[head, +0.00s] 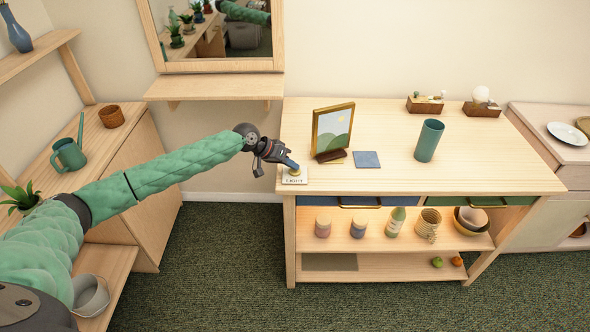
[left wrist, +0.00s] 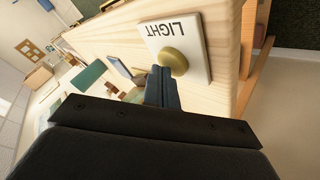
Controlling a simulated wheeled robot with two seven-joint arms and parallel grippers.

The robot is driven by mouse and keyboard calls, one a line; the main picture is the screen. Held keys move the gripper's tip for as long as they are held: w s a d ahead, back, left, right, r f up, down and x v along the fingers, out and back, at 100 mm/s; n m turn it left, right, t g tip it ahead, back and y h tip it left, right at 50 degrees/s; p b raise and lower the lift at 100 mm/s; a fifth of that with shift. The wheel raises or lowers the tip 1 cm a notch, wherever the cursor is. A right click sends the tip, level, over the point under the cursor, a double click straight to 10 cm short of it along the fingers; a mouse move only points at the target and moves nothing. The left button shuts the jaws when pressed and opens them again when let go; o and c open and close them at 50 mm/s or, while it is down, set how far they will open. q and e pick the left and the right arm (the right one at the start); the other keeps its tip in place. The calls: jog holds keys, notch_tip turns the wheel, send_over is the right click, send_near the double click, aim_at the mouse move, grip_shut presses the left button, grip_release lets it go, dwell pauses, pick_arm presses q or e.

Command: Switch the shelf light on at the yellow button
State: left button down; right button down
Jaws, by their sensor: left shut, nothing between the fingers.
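The yellow button (left wrist: 173,60) sits on a white plate (left wrist: 196,38) marked LIGHT, as the left wrist view shows. In the head view the plate (head: 294,180) lies at the front left corner of the wooden console top. My left gripper (head: 291,165) is shut and empty, its fingertips pointing down over the plate. In the left wrist view its fingertips (left wrist: 161,72) overlap the near side of the button; I cannot tell whether they touch it. The button is mostly hidden by the fingers in the head view. My right gripper is in neither view.
A framed picture (head: 333,129), a blue square (head: 366,159) and a green cup (head: 429,140) stand or lie on the console (head: 480,165). Its shelves hold jars, a bottle (head: 395,221) and bowls. A watering can (head: 69,155) stands on the left cabinet. Carpet (head: 230,255) lies open in front.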

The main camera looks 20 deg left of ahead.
aim_at(292, 171)
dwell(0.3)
pick_arm(q)
jog(key=shift+r+p, duration=0.45)
jog(key=shift+r+p, duration=1.95)
jog(key=shift+r, duration=1.05)
jog(key=shift+d, duration=0.1)
